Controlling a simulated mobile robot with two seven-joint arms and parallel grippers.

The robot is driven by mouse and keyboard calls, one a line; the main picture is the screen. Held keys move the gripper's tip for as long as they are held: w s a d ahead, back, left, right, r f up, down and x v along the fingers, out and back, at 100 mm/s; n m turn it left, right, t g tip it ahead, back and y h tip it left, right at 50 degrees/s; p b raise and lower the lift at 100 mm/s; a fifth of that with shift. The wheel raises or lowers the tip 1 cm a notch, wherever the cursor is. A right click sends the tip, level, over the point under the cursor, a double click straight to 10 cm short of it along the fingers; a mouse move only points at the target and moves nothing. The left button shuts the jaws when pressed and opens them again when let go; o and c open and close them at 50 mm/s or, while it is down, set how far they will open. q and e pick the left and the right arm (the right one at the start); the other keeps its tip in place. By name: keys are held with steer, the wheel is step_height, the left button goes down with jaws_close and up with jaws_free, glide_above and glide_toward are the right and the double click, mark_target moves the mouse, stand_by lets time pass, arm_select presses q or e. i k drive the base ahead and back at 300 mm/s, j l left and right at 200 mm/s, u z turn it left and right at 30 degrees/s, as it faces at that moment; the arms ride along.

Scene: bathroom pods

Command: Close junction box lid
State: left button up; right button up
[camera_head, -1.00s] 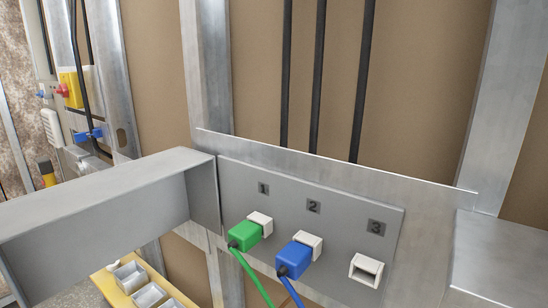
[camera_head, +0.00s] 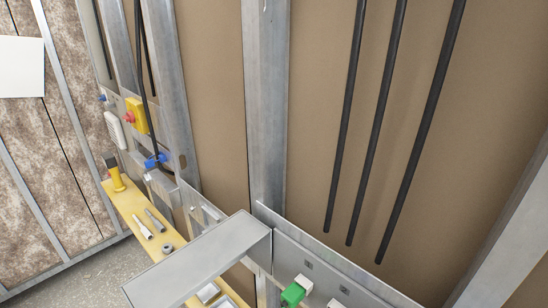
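The grey junction box (camera_head: 290,256) is at the bottom centre, cut off by the lower edge of the picture. Its grey lid (camera_head: 200,264) stands open and sticks out toward me on the left side of the box. A green plug (camera_head: 293,294) sits at a white socket on the box face. Part of another white socket shows at the bottom edge. The rest of the box face is out of view. Neither of my grippers is in view.
A yellow shelf (camera_head: 133,208) with small tools and a yellow-and-black object (camera_head: 115,176) lies at the left. A yellow box with a red button (camera_head: 136,114) is beyond. Metal studs (camera_head: 266,110) and three black conduits (camera_head: 378,130) line the brown wall.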

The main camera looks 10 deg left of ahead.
mark_target(170, 283)
steer(key=j+z, duration=0.25)
steer(key=j, duration=0.2)
steer(key=i+j+z, duration=0.2)
steer(key=j, duration=0.25)
steer(key=k+j+z, duration=0.25)
steer(key=j, duration=0.2)
steer(key=j+z, duration=0.2)
steer(key=j, duration=0.25)
steer(key=j+z, duration=0.25)
steer(key=j, duration=0.2)
steer(key=k+j+z, duration=0.25)
steer(key=j, duration=0.2)
steer(key=j+z, duration=0.2)
steer(key=j, duration=0.2)
steer(key=k+j+z, duration=0.1)
steer(key=k+j, duration=0.15)
steer(key=k, duration=0.15)
